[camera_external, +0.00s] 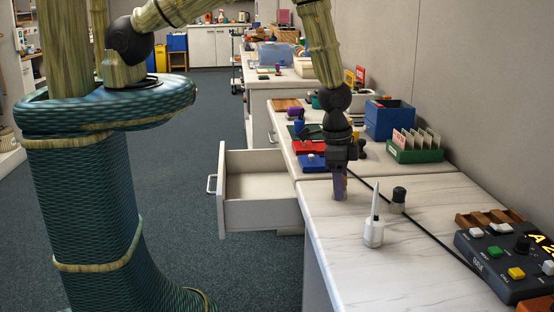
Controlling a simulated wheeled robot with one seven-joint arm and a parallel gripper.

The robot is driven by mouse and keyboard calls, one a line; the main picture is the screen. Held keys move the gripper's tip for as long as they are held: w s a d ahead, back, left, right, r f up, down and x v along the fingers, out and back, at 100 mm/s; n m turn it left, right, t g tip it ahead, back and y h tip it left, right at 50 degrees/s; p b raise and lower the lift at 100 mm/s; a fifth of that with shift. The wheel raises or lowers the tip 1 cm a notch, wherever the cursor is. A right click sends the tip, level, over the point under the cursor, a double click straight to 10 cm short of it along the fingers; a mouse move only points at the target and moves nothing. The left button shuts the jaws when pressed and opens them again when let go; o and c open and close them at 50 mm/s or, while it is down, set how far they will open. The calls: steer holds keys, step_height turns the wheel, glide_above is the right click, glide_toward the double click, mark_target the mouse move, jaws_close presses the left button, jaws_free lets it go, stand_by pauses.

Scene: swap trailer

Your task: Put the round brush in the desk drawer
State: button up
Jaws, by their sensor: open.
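The desk drawer (262,214) is pulled out to the left of the white desk, and the part of its inside that shows looks empty. My gripper (340,171) points down over the desk top, right of the drawer, and is open. A small upright purple and tan object (340,187) stands directly below my gripper, its top hidden by the fingers; I cannot tell if they touch it. I cannot tell for sure which of these two is the round brush.
A white bottle with a thin nozzle (373,231) stands at the front. A black cable (432,236) runs to a dark button console (508,255) at right. A blue box (389,120), green card holder (415,153) and red box (310,146) sit behind.

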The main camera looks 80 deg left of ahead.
stand_by(0.3)
steer(key=c, duration=1.1)
steer(key=shift+c, duration=0.2)
steer(key=shift+r, duration=0.1)
step_height(320, 180, up, 10)
steer(key=shift+f+b, duration=0.1)
steer(key=shift+b, duration=0.8)
